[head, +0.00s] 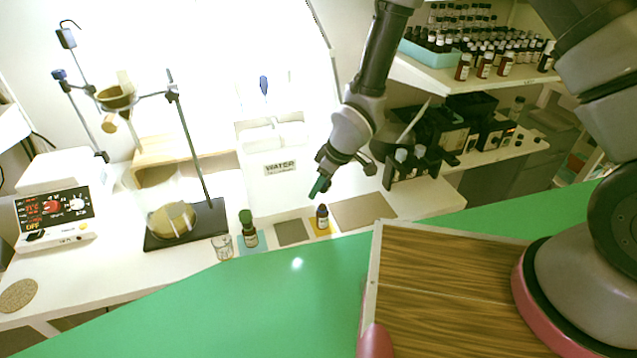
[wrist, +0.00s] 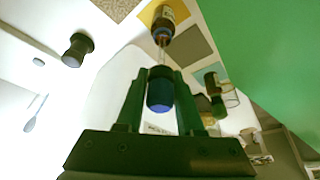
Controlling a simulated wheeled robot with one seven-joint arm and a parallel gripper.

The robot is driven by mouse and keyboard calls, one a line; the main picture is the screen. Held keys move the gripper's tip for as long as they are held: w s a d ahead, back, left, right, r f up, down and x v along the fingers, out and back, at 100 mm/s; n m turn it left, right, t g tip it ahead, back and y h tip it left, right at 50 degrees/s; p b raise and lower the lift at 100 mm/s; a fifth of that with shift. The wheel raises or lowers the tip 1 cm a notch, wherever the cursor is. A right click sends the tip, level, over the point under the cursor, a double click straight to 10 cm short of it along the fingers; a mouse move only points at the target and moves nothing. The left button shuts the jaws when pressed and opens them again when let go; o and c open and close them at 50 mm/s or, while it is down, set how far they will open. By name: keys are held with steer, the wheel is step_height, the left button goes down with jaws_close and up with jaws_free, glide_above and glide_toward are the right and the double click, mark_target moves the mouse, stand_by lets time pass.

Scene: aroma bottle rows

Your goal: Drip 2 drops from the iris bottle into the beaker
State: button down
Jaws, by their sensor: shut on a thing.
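My gripper (head: 319,188) is shut on a blue dropper cap (wrist: 160,94) with a thin glass pipette (wrist: 161,54). The pipette points at a brown bottle with a blue neck (wrist: 166,20) on a yellow mat. That bottle also shows in the head view (head: 322,219), just below my fingers. Whether the pipette tip is inside its mouth I cannot tell, and its label is not legible. A green-capped bottle (head: 247,230) stands on a teal mat to the left. The small clear glass beaker (head: 222,247) stands beside it, at the left.
A bare grey-brown mat (head: 291,232) lies between the two bottles, and a larger tan mat (head: 362,212) lies right of them. A stand with a dark base (head: 186,228) holds a round flask. A white instrument (head: 55,219) is at far left. Shelves of bottles are at right.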

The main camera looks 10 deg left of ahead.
steer(key=shift+f, duration=2.8)
steer(key=c, duration=1.2)
jaws_free()
steer(key=shift+r, duration=4.4)
